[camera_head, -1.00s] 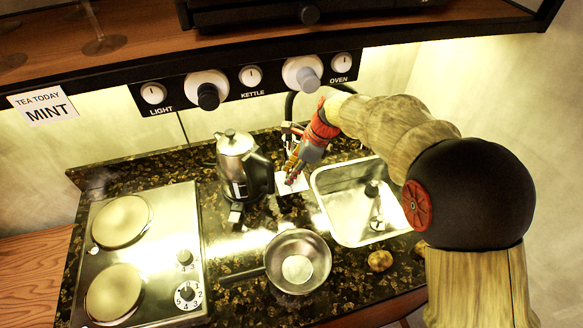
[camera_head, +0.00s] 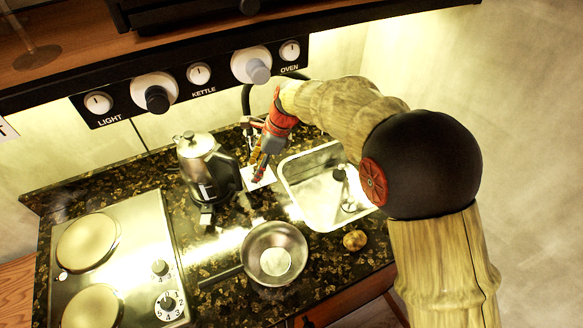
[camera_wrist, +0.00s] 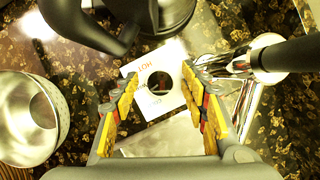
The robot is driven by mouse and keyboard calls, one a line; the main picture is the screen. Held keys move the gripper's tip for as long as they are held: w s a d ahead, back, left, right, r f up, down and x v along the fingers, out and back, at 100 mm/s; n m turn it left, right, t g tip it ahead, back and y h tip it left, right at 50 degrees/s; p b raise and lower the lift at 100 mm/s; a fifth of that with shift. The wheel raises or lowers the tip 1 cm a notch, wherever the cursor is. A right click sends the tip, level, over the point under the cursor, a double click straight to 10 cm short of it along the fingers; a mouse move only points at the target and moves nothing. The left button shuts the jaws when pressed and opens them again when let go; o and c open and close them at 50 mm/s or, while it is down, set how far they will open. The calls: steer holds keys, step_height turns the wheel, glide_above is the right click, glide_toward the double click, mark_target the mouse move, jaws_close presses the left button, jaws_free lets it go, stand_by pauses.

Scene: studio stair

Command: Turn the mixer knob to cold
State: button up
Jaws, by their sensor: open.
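My gripper (camera_wrist: 160,74) is open above the card, with one finger on either side of the dark piece. I cannot tell whether the fingers touch it. In the head view, my gripper (camera_head: 260,172) hides most of the knob, and part of the card (camera_head: 262,178) shows around it.
A kettle (camera_head: 208,165) stands close left of my gripper. The sink (camera_head: 318,205) is to the right, with a chrome tap (camera_wrist: 250,62) beside my right finger. A pan (camera_head: 275,250), a potato (camera_head: 355,240) and a hob (camera_head: 115,260) are nearer.

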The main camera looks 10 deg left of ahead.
steer(key=shift+f+b, duration=0.15)
steer(key=shift+b, duration=0.3)
steer(key=m+b, duration=0.2)
steer(key=b, duration=0.1)
steer(key=shift+f+t, duration=0.1)
steer(key=shift+t, duration=0.3)
steer(key=m+b, duration=0.2)
steer(key=b, duration=0.1)
steer(key=shift+t+b, duration=0.35)
steer(key=shift+t, duration=0.05)
steer(key=shift+m, duration=0.3)
steer(key=p+v, duration=0.2)
steer(key=v, duration=0.3)
steer(key=shift+d+r, duration=0.1)
steer(key=shift+r, duration=0.15)
steer(key=s+d+r+n, duration=0.2)
steer(key=d, duration=0.6)
steer(key=s+d+r+n+t+p, duration=0.1)
steer(key=s+d+r+n, duration=0.1)
steer(key=d, duration=0.7)
steer(key=s+d+r+n+t+h+p, duration=0.1)
steer(key=s+d+r+n, duration=0.2)
steer(key=d, duration=0.5)
steer(key=shift+s+d+n, duration=0.25)
steer(key=shift+d+n, duration=0.1)
steer(key=shift+n, duration=0.15)
